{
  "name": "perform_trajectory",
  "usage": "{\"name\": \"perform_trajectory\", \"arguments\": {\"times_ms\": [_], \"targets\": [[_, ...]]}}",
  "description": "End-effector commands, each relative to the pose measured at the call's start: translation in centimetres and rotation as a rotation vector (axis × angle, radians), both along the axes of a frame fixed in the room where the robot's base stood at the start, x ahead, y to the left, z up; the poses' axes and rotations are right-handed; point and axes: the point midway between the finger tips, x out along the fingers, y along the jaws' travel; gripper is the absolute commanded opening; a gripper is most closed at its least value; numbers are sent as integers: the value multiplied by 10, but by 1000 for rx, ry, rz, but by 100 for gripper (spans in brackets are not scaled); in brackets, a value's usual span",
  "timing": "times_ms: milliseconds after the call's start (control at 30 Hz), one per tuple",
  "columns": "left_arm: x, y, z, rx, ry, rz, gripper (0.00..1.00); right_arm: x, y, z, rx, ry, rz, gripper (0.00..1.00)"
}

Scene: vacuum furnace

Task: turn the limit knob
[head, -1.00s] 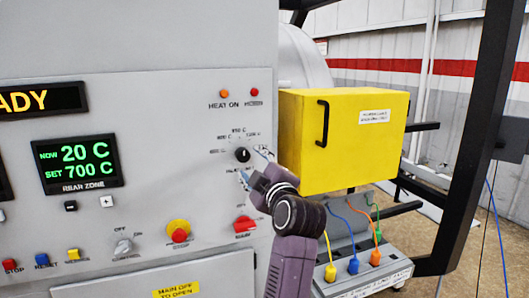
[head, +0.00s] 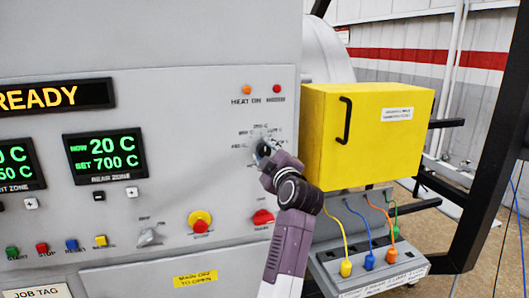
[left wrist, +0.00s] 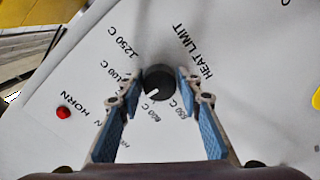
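My left gripper (left wrist: 159,80) is open, with one blue-padded finger on each side of the knob and small gaps showing between. In the head view my left gripper (head: 266,148) covers the knob, so it is mostly hidden there. My right gripper is not in view.
A yellow box (head: 368,135) juts out just right of my left gripper. Below are a red switch (head: 262,217) and a yellow-and-red stop button (head: 200,221). Coloured plugs with cables (head: 368,261) stand at lower right. The panel left of the knob is flat.

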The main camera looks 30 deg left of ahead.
Motion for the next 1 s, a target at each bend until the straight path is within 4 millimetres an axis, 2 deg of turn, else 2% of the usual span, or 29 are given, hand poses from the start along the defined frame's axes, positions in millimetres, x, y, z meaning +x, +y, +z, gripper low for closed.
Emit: {"name": "perform_trajectory", "arguments": {"times_ms": [33,200,233,567,1000], "targets": [[0,0,0,0,0,0,25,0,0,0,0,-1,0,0],[0,0,0,0,0,0,6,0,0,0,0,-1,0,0],[0,0,0,0,0,0,5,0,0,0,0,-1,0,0],[0,0,0,-40,-45,0,5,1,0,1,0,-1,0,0],[0,-1,-1,-250,-290,0,5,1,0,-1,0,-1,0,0]]}}
